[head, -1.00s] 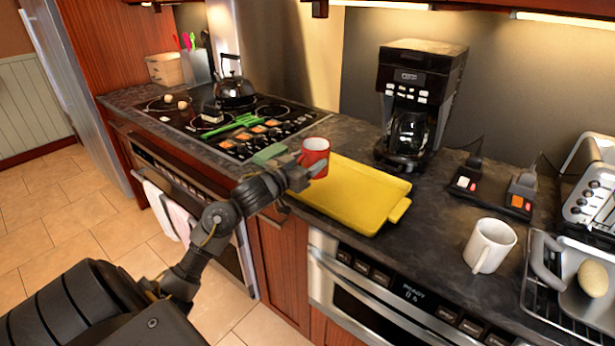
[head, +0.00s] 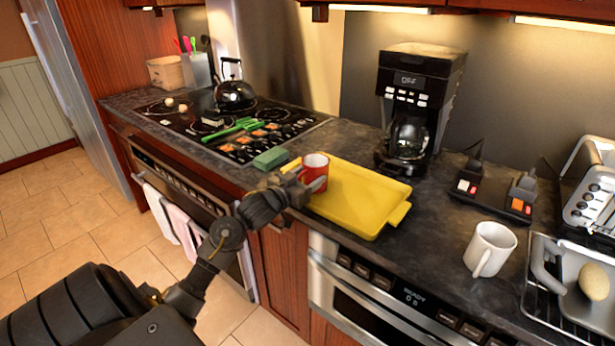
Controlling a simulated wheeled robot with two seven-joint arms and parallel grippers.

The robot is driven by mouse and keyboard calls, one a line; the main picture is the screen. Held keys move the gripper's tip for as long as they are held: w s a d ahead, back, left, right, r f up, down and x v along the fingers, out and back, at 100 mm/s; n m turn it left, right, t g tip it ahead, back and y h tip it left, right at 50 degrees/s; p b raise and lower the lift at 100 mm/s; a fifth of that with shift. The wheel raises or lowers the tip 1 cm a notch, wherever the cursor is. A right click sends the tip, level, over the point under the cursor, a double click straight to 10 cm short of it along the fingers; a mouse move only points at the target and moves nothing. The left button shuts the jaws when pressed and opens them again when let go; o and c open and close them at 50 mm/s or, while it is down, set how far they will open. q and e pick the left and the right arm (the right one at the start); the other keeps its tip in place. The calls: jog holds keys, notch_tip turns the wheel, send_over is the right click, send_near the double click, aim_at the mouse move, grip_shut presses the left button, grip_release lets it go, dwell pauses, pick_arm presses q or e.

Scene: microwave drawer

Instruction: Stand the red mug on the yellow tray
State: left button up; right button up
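The red mug (head: 316,168) is upright at the left end of the yellow tray (head: 362,207). Its base is low over the tray or touching it; I cannot tell which, since my gripper partly covers its lower part. My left gripper (head: 308,183) reaches in from the left with its fingers on the mug, one of them across the front, and appears shut on it. My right gripper is not in view.
A green sponge (head: 270,158) lies just left of the tray, by the stove (head: 222,128). A coffee maker (head: 415,105) stands behind the tray. A white mug (head: 490,248) and a dish rack (head: 550,300) are to the right. Dark counter between tray and white mug is clear.

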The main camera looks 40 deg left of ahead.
pick_arm(q)
jog(key=o, duration=0.4)
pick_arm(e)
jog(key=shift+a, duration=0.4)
pick_arm(q)
jog(key=shift+s+r, duration=0.1)
jog(key=shift+s, duration=0.05)
jog(key=s, duration=1.1)
jog(key=shift+s+b, duration=0.35)
jog(key=shift+s, duration=0.05)
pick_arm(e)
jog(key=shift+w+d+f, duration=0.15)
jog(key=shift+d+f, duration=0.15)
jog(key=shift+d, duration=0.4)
